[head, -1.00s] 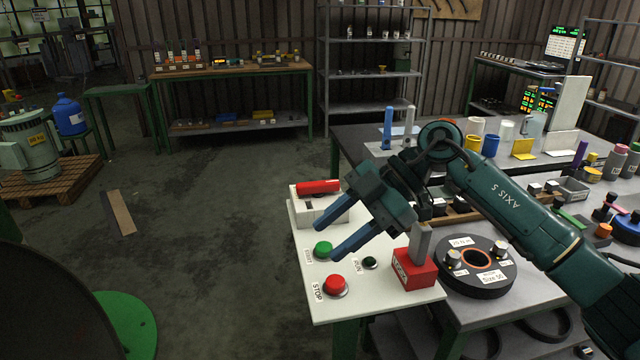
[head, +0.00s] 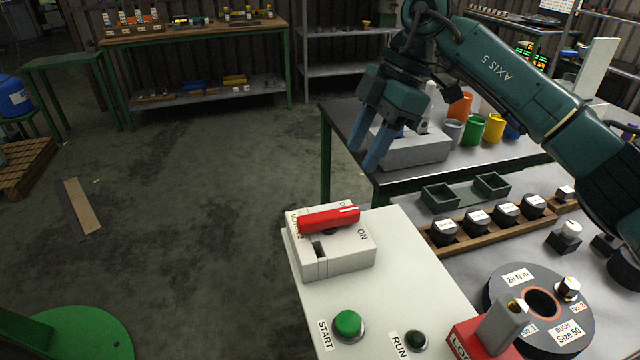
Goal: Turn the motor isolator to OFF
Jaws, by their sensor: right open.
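The motor isolator (head: 345,258) is a pale grey box at the far left corner of the white control panel (head: 400,300). Its red handle (head: 328,218) lies across the top, roughly level in the picture, with a white mark at its right end. An ON label shows right of the handle; another label behind it is partly covered. My right gripper (head: 367,152) is open and empty, with two blue fingers pointing down. In the picture it is above and beyond the isolator, apart from the handle. My left gripper is not in view.
A green START button (head: 348,325), a small RUN lamp (head: 416,340) and a red lock box (head: 480,342) are on the panel's near side. A round bush fixture (head: 570,330) is at right. Coloured cups (head: 475,126) stand on the table behind.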

